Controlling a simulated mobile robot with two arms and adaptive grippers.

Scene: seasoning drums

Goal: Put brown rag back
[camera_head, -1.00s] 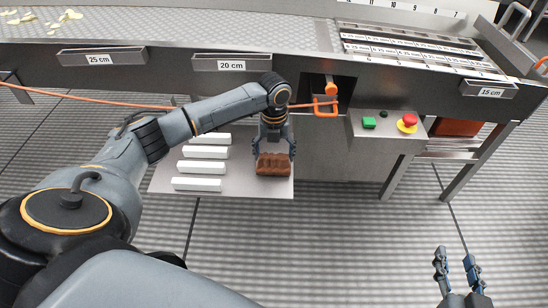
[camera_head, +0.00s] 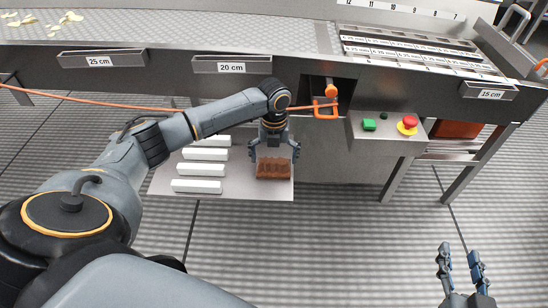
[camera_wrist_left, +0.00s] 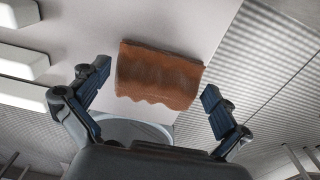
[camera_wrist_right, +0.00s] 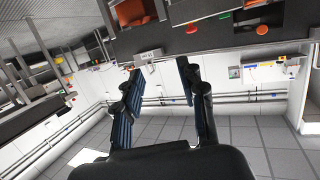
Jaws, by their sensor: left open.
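The brown rag (camera_head: 272,170) lies folded on the right part of a small metal shelf (camera_head: 232,186) below the conveyor. It also shows in the left wrist view (camera_wrist_left: 158,75), between and just beyond the fingers. My left gripper (camera_head: 274,155) is over the rag with its fingers spread wide; in the left wrist view (camera_wrist_left: 155,85) both fingers are apart from the cloth. My right gripper (camera_head: 460,250) is open and empty at the lower right of the head view, far from the shelf; its fingers also show apart in the right wrist view (camera_wrist_right: 162,75).
Several white bars (camera_head: 203,169) lie in a row on the shelf, left of the rag. An orange handle (camera_head: 325,108) and a panel with a green button (camera_head: 369,125) and a red button (camera_head: 408,123) are to the right. The floor in front is clear.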

